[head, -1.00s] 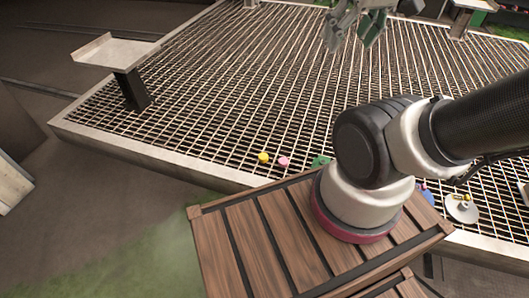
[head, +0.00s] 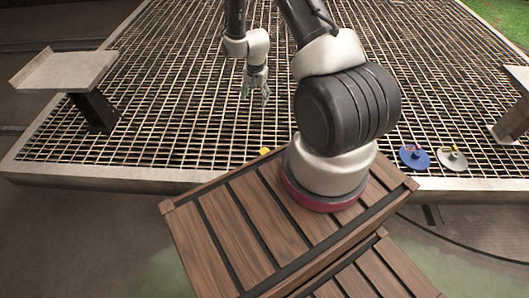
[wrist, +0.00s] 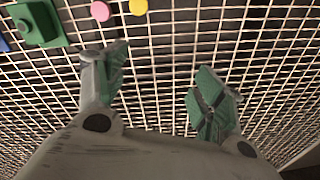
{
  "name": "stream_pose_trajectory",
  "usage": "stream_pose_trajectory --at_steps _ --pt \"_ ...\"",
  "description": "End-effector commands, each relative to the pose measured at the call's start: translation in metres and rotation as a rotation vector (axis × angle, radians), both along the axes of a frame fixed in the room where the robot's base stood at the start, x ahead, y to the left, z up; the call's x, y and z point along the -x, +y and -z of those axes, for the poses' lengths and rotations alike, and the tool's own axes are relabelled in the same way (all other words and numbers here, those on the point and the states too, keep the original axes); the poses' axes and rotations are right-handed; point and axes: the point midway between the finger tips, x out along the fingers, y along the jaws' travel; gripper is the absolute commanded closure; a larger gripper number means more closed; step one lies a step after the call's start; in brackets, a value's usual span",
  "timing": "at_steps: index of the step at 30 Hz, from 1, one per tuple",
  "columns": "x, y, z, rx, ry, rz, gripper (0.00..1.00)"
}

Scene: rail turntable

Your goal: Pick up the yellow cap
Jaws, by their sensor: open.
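The small yellow cap (head: 265,151) lies on the metal grating near its front edge, just left of my arm's base in the head view. In the wrist view the yellow cap (wrist: 138,6) is at the top edge, partly cut off. My gripper (head: 256,95) is above the grating, farther back than the cap. In the wrist view my gripper (wrist: 162,72) has its green-padded fingers spread apart, with nothing between them. The cap is beyond the fingertips, apart from them.
A pink cap (wrist: 101,11) lies beside the yellow one. A blue disc (head: 413,163) and a grey disc (head: 455,163) lie at right, bearing small items. A raised pale tray (head: 60,72) stands at left.

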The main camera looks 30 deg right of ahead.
Motion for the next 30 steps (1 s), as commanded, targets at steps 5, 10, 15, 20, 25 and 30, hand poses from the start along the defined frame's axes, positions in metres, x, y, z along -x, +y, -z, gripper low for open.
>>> stream_pose_trajectory --at_steps 5,10,15,20,25,30 --pt "0.034 -0.004 0.121 -0.012 0.053 0.140 0.31" --pt "0.063 -0.004 0.186 -0.017 0.075 0.224 0.31" --pt "0.074 -0.004 0.214 -0.019 0.081 0.253 0.31" --pt "0.075 -0.003 0.234 -0.018 0.082 0.253 0.31" --pt "0.071 -0.001 0.258 -0.018 0.083 0.252 0.31" --pt "0.070 0.000 0.281 -0.018 0.082 0.252 0.31"
